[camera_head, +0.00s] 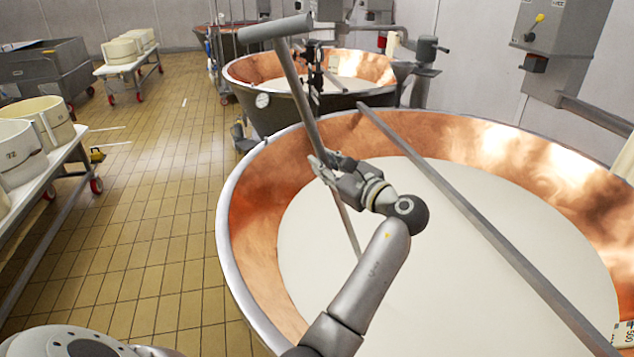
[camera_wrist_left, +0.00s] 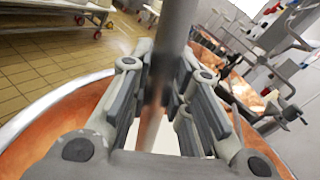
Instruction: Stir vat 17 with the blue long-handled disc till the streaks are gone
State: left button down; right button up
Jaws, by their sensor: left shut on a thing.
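A long grey pole (camera_head: 299,95) with a crossbar on top leans over the near copper vat (camera_head: 262,235). My left gripper (camera_head: 325,168) is shut around the pole partway down, above the liquid. In the left wrist view its fingers (camera_wrist_left: 158,85) stand on both sides of the pole (camera_wrist_left: 174,35). The pole's lower end goes down into the white liquid (camera_head: 450,260); no disc and no blue shows. The visible liquid looks even and white, without clear streaks. I cannot read a number 17 on the vat. My right gripper is not in view.
A grey bar (camera_head: 470,210) spans the near vat, right of my gripper. A second copper vat (camera_head: 262,72) stands behind. Tables with white moulds (camera_head: 20,152) are at left. Tiled floor (camera_head: 150,200) is free between. Wall boxes (camera_head: 570,45) are at right.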

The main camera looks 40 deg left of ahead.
pick_arm(q)
jog(key=shift+r, duration=0.15)
notch_tip(320, 180, up, 47)
jog(key=p, duration=1.8)
jog(key=shift+p, duration=0.35)
jog(key=shift+w, duration=0.15)
